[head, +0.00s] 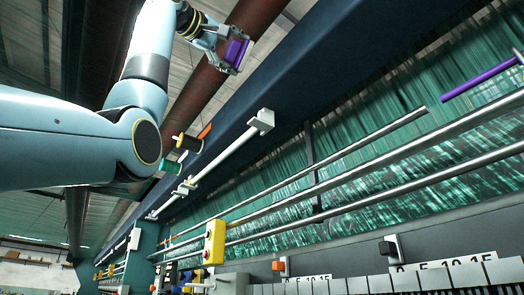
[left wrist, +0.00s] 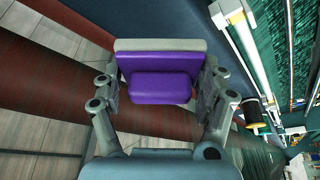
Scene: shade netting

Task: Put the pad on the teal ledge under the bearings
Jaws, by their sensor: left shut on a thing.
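My left gripper (head: 232,50) is raised high at the top of the head view, shut on a purple pad (head: 236,52). In the left wrist view the pad (left wrist: 160,68) sits between both fingers, with a grey strip along its far edge and a thicker purple block towards the camera. The pad is in the air and touches nothing but the gripper. I cannot make out a teal ledge or the bearings for certain; a teal machine frame (head: 145,243) stands low at left of centre, well below the gripper. My right gripper is not in view.
A dark blue beam (head: 310,60) runs diagonally beside the gripper. Below it are a white rod (head: 225,152) on brackets, spools (head: 188,143), long metal rods (head: 300,190) and green netting (head: 400,140). A yellow box (head: 214,242) hangs on the rods. A brown pipe (head: 205,90) passes behind the gripper.

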